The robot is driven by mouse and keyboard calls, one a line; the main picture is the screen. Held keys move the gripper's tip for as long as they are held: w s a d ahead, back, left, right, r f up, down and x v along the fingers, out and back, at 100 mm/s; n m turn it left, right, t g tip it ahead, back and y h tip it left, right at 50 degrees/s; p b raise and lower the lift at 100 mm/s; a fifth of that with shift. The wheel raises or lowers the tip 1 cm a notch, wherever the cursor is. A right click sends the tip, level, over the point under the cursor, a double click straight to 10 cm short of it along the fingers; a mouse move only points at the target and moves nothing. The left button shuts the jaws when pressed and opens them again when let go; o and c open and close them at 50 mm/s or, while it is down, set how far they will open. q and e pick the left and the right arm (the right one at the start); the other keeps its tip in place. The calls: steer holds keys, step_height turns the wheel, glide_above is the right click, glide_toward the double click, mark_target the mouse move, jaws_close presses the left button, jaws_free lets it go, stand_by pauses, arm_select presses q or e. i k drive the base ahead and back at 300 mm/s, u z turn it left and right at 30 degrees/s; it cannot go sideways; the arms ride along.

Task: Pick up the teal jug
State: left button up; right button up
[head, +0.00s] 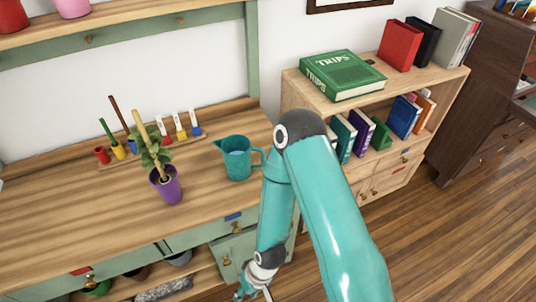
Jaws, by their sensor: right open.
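The teal jug (236,160) stands upright on the wooden top of the green bench, near its right end. Its spout points left and its handle points right. My right arm reaches up in front of the bench and bends down, close to the right of the jug's handle. My right gripper (250,292) hangs low at the bottom edge of the head view, below the bench top and well apart from the jug. It is open, and only partly in view. My left gripper is not in view.
A plant in a purple pot (165,185) stands left of the jug. Behind it is a wooden rack (150,152) with small colored items. A bookshelf (420,128) with a green TRIPS book (343,75) stands right. The bench top (60,215) is clear at front left.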

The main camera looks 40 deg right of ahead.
mark_target(236, 149)
steer(key=z, duration=1.1)
steer(key=k, duration=1)
steer(key=u, duration=0.85)
steer(key=i, duration=1.4)
steer(key=z, duration=0.4)
